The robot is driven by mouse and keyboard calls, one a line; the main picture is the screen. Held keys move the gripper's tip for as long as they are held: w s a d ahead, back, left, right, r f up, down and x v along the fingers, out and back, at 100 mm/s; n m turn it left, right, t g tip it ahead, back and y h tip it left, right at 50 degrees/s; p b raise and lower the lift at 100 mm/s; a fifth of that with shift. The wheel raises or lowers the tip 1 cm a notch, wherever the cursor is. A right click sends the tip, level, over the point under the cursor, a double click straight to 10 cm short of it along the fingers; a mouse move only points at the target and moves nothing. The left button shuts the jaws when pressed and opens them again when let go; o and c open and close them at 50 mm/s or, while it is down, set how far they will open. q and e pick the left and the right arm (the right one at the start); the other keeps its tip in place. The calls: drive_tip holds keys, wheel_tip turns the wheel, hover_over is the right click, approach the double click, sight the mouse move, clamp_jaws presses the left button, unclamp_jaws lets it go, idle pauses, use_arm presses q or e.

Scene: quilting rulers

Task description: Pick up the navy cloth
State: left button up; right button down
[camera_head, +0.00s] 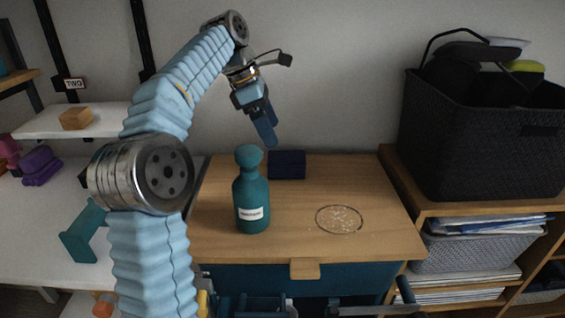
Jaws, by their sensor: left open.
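The navy cloth (287,164) looks like a dark, folded block. My left gripper (268,137) hangs above and slightly left of the cloth, fingers pointing down. It is open and empty, apart from the cloth; its fingers overlap in this view.
A teal bottle (251,195) with a white label stands in front and left of the cloth. A round, speckled patch (339,219) lies to the right. A black basket (480,140) stands on the right shelf.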

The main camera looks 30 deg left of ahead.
sight(287, 155)
use_arm(q)
drive_tip(key=x, duration=0.9)
drive_tip(key=shift+w+d+f, duration=0.1)
drive_tip(key=shift+d+f, duration=0.05)
drive_tip(key=shift+d, duration=0.2)
drive_tip(key=c, duration=1.1)
drive_tip(key=shift+o, duration=0.2)
drive_tip(key=shift+r, duration=0.35)
wheel_tip(287, 155, up, 3)
drive_tip(key=shift+f, duration=0.2)
drive_tip(key=s+d+r, duration=0.9)
drive_tip(key=d, duration=0.1)
drive_tip(key=shift+s+d+r+b, duration=0.2)
drive_tip(key=shift+r+b, duration=0.1)
drive_tip(key=shift+r, duration=0.05)
